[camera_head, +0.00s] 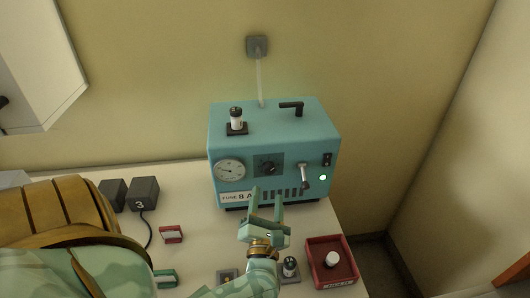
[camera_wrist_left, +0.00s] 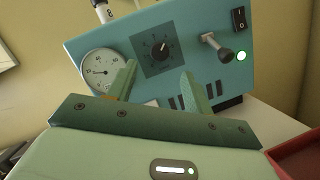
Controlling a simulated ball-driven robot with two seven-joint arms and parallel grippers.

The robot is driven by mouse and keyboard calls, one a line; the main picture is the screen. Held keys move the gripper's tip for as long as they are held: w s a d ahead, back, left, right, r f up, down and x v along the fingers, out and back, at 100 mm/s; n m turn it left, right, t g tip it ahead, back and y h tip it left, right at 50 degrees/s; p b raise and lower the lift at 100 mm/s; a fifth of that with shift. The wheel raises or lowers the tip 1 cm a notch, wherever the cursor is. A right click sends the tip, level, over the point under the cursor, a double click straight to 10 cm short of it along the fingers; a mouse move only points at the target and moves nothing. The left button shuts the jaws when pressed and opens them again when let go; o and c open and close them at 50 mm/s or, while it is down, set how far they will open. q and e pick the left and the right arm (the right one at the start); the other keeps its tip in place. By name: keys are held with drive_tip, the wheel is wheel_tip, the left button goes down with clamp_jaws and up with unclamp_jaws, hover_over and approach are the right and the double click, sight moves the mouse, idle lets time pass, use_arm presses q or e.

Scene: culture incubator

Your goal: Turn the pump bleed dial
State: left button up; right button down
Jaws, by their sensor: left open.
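The teal pump (camera_head: 275,152) stands at the back of the bench. Its black bleed dial (camera_head: 268,167) sits mid-front, between a round gauge (camera_head: 230,170) and a metal lever with a dark knob (camera_head: 305,173). In the left wrist view the dial (camera_wrist_left: 161,50) shows a dark square plate with a scale and a light pointer mark. My left gripper (camera_head: 268,200) is open and empty in front of the pump, below the dial. In the left wrist view its fingertips (camera_wrist_left: 158,78) lie apart, left and right below the dial, not touching it. My right gripper is not in view.
A red tray (camera_head: 313,262) with a white-capped item stands at the bench's right front. A small dark holder with a vial (camera_head: 289,267) is close to my left wrist. Black blocks (camera_head: 144,192) and a red item (camera_head: 171,234) lie left. A green light (camera_head: 323,178) glows on the pump.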

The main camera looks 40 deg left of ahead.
use_arm(q)
drive_tip(key=b+v, duration=0.1)
drive_tip(key=v, duration=0.8)
drive_tip(key=shift+d, duration=0.1)
